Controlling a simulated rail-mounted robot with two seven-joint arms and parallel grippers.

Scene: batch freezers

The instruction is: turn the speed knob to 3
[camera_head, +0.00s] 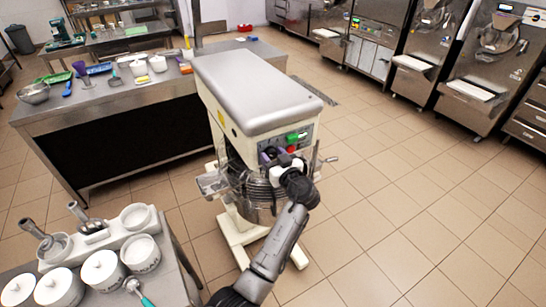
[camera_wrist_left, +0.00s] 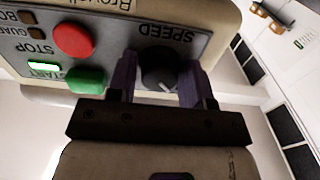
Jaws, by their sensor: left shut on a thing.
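The black speed knob (camera_wrist_left: 158,66) sits under the word SPEED on the mixer's grey control panel (camera_wrist_left: 110,30). My left gripper (camera_wrist_left: 157,82) has its purple fingers on both sides of the knob, shut on it. The knob's white pointer mark points to the lower right in the left wrist view. No scale numbers can be read around the knob. My right gripper is not in view.
A red stop button (camera_wrist_left: 74,40) and a green start button (camera_wrist_left: 86,79) sit left of the knob, close to a finger. A wire bowl guard (camera_head: 255,187) is below the panel. A steel table (camera_head: 150,95) stands behind left; open tiled floor (camera_head: 400,210) lies right.

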